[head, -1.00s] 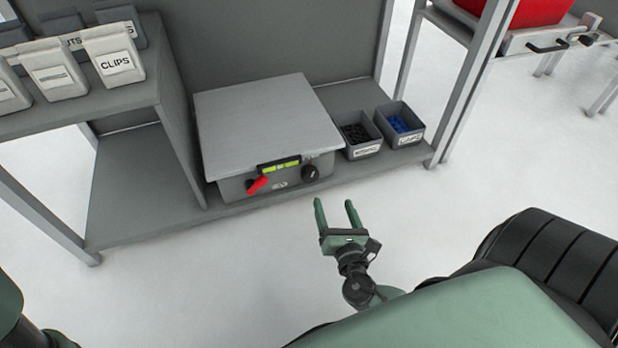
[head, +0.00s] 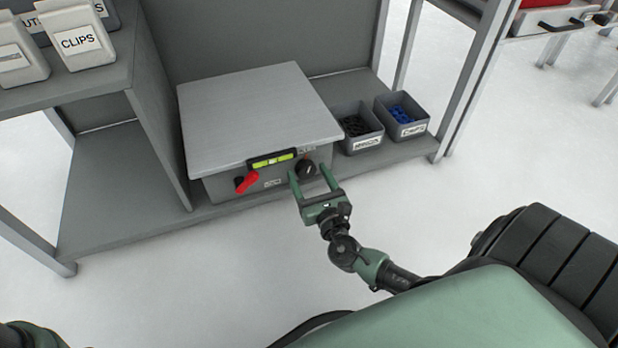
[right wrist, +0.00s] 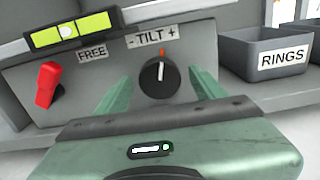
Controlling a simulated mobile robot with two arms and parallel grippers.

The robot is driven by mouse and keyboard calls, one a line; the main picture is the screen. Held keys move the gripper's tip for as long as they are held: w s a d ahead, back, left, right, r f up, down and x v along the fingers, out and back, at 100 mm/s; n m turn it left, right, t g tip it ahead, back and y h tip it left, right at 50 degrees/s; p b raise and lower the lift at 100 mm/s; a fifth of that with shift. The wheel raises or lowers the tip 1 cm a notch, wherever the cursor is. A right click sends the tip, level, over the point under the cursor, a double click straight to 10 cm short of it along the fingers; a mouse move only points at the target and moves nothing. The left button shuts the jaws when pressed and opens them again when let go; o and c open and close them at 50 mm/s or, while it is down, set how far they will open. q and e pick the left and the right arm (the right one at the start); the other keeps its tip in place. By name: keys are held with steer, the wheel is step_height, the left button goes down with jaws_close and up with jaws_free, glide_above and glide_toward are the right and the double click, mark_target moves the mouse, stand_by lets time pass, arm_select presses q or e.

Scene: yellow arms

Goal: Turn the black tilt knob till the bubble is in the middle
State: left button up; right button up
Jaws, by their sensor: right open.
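The black tilt knob (head: 306,168) is on the front of a grey box with a flat top plate (head: 255,110). In the right wrist view the knob (right wrist: 157,80) sits under a "- TILT +" label, its orange mark pointing about straight up. The yellow-green level vial (head: 272,160) is left of it; in the right wrist view its pale bubble (right wrist: 67,31) looks slightly left of the vial's middle. My right gripper (head: 311,178) is open, its fingers either side of the knob; contact cannot be told. My left gripper is out of view.
A red lever (right wrist: 47,84) is left of the knob, near a "FREE" label. Bins of black parts (head: 357,130) and blue parts (head: 403,115) stand right of the box. A shelf upright (head: 160,110) stands close on the left. The floor in front is clear.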

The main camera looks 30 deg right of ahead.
steer(key=c, duration=1.4)
steer(key=shift+o, duration=0.2)
steer(key=shift+r+n+p, duration=0.25)
steer(key=shift+n+p, duration=0.75)
steer(key=shift+p, duration=0.15)
steer(key=shift+f, duration=0.15)
steer(key=shift+f+n, duration=0.15)
steer(key=shift+n, duration=0.15)
steer(key=o, duration=1.4)
steer(key=shift+c, duration=0.2)
